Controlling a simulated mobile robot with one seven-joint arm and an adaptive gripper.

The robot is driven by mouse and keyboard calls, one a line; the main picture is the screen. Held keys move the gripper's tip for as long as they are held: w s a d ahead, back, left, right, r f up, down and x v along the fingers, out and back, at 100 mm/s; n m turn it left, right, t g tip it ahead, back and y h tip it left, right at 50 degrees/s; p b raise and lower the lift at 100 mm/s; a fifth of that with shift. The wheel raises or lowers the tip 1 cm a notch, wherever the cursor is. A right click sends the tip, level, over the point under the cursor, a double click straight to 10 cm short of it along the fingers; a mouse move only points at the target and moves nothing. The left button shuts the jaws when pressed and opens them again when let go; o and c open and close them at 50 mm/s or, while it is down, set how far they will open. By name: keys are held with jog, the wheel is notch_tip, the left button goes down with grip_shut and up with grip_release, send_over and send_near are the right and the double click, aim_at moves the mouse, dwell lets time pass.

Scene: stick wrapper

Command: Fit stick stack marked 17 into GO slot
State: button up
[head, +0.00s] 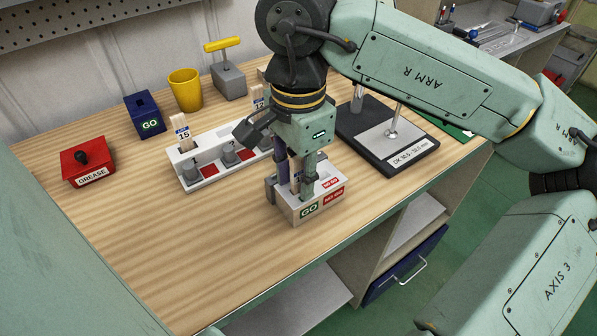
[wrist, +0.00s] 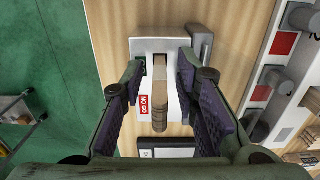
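A wooden stick stack (wrist: 160,108) stands upright in a slot of the white gauge block (head: 293,213); its number is not readable. I cannot tell for certain which slot the stack is in. My gripper (head: 297,190) points down over the block. In the wrist view its fingers (wrist: 160,75) are apart on either side of the stack, with a gap at each pad.
A white rack (head: 198,181) behind the block holds a stack marked 15 (head: 182,133), another blue-labelled stack (head: 257,98), grey clamps and red squares. A red grease box (head: 88,162), blue GO box (head: 146,117) and yellow cup (head: 185,89) stand left. A dark stand (head: 372,165) is right. The front-left table is clear.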

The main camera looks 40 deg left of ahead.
notch_tip(320, 180, up, 12)
jog(key=shift+r+b, duration=0.15)
jog(key=shift+b, duration=0.45)
dwell(0.4)
